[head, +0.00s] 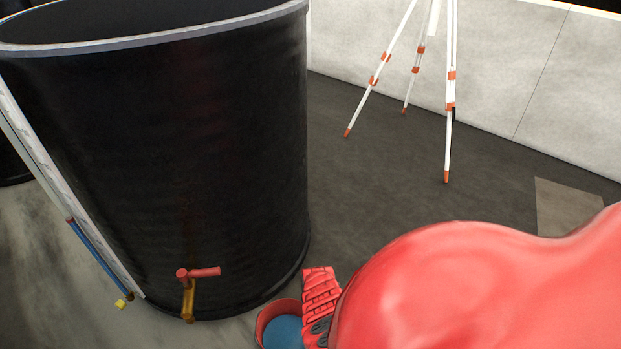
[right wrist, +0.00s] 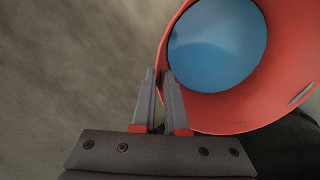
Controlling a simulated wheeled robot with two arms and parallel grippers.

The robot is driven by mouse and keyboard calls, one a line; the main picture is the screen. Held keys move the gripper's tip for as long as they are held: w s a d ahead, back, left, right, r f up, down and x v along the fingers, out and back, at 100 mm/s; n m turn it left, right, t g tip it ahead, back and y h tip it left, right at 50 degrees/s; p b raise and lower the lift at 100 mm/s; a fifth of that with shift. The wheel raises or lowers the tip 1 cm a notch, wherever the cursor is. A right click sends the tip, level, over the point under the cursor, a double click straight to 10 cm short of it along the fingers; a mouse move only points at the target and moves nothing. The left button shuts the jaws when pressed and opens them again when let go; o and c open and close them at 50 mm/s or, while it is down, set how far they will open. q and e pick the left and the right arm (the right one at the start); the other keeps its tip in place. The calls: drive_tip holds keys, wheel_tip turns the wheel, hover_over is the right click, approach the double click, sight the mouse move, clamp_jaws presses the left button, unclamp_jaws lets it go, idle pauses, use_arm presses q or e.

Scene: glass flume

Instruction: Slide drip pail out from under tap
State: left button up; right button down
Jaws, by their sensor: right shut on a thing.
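The drip pail (head: 277,325) is red with blue water inside. It stands on the floor at the bottom of the head view, right of the brass tap (head: 188,300) with its red handle, and partly hidden by my red right arm. In the right wrist view the pail (right wrist: 289,95) fills the upper right. My right gripper (right wrist: 158,75) is shut on the pail's rim, with one finger outside the wall and one inside. The tap is low on the front of the big black tank (head: 200,150). My left gripper is not in view.
A white and orange tripod (head: 450,120) stands behind to the right, near a pale wall (head: 510,60). A blue rod (head: 95,262) runs along the tank's left side. A flat brown panel (head: 568,210) lies at the right. The dark floor between is clear.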

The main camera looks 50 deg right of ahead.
drive_tip(key=shift+s+d+b, duration=0.2)
drive_tip(key=shift+s+d, duration=0.3)
drive_tip(key=shift+d, duration=0.25)
drive_tip(key=shift+s+d+b, duration=0.15)
drive_tip(key=shift+s+d, duration=0.35)
drive_tip(key=shift+d, duration=0.2)
drive_tip(key=c, duration=0.9)
unclamp_jaws()
drive_tip(key=shift+o, duration=0.2)
wheel_tip(320, 180, up, 17)
drive_tip(key=p, duration=0.6)
drive_tip(key=shift+r+p, duration=0.2)
drive_tip(key=shift+p, duration=0.1)
drive_tip(key=shift+w+a, duration=0.1)
drive_tip(key=shift+w, duration=0.1)
